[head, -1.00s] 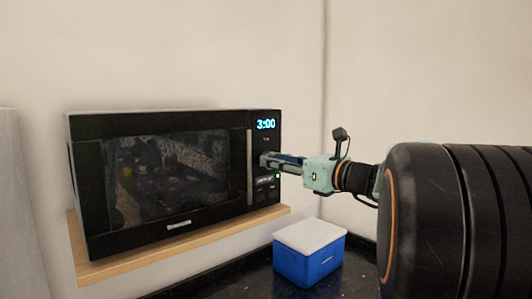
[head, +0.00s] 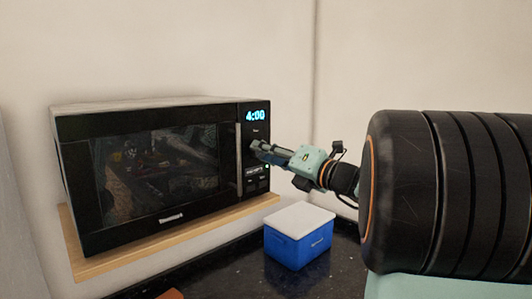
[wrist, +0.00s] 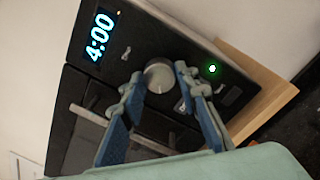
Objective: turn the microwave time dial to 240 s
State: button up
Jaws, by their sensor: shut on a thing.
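The black microwave (head: 150,170) stands on a wooden shelf, its door closed. Its display (head: 256,115) reads 4:00 in blue digits; the wrist view shows the same 4:00. The round grey time dial (wrist: 158,77) sits on the control panel below the display, with a pale mark on its face. My gripper (head: 259,147) is at the panel, its two blue-grey fingers on either side of the dial and shut on it. In the head view the fingers mostly hide the dial.
The wooden shelf (head: 88,265) juts out under the microwave. A blue box with a white lid (head: 298,247) stands on the dark speckled counter (head: 225,272) below my gripper. A green light (wrist: 212,69) glows on the panel near the dial. The upright door handle (head: 239,163) is just left of the panel.

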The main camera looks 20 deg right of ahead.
jog(key=shift+m, duration=0.4)
jog(key=o, duration=1.2)
jog(key=shift+c, duration=0.2)
jog(key=v, duration=1.2)
